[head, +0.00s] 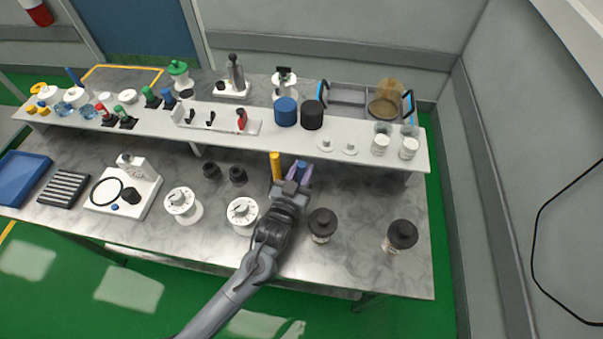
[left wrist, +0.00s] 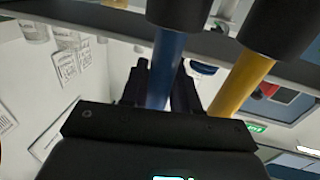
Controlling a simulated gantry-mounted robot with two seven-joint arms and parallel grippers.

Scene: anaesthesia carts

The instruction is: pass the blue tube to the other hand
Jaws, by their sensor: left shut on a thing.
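The blue tube (head: 302,166) is upright on the workbench, below the front edge of the raised shelf. My left gripper (head: 301,174) is shut on it, one finger on each side. In the left wrist view the blue tube (left wrist: 163,65) passes between the fingers, and its end at the picture's top meets a black cylinder (left wrist: 180,10). I cannot tell whether the tube is lifted. My right gripper is in neither view.
A yellow tube (head: 276,164) stands close to the left of the blue one, and in the left wrist view (left wrist: 240,84). The white shelf (head: 350,165) is just behind. White dials (head: 182,206) and black-topped jars (head: 402,235) stand nearby. The bench's right end is partly clear.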

